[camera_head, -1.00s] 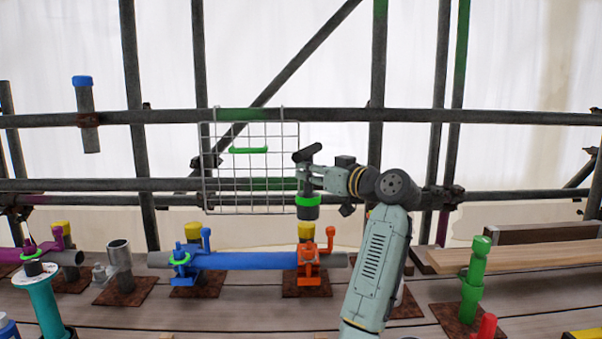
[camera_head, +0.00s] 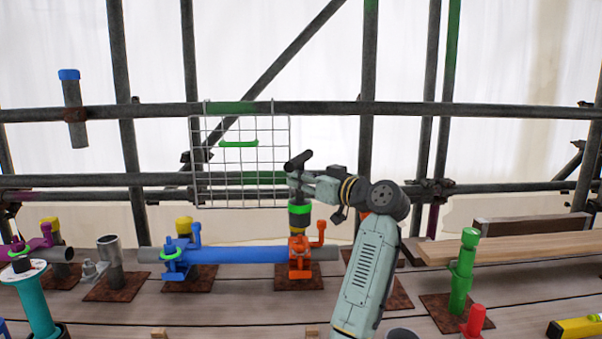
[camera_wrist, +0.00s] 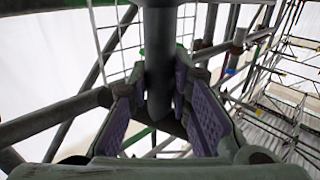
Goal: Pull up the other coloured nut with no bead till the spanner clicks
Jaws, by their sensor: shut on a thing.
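My gripper (camera_head: 305,184) is shut on the shaft of the dark T-handled spanner (camera_head: 299,161), which has a green ring around its socket. The spanner stands upright, its socket directly above the orange coupler (camera_head: 300,258). A little yellow shows at the socket's lower end; I cannot tell whether the socket is fully seated on the nut there. The blue coupler (camera_head: 175,268) to the left has a green ring on it and a yellow-topped piece (camera_head: 184,227) behind. In the wrist view the spanner shaft (camera_wrist: 158,50) runs between the purple-lined jaws.
A blue tube (camera_head: 240,255) runs between both couplers. A wire grid panel (camera_head: 240,190) hangs behind the spanner on the scaffold rails. A green post (camera_head: 462,275) and timber planks (camera_head: 520,247) stand to the right. A purple coupler (camera_head: 40,240) is at far left.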

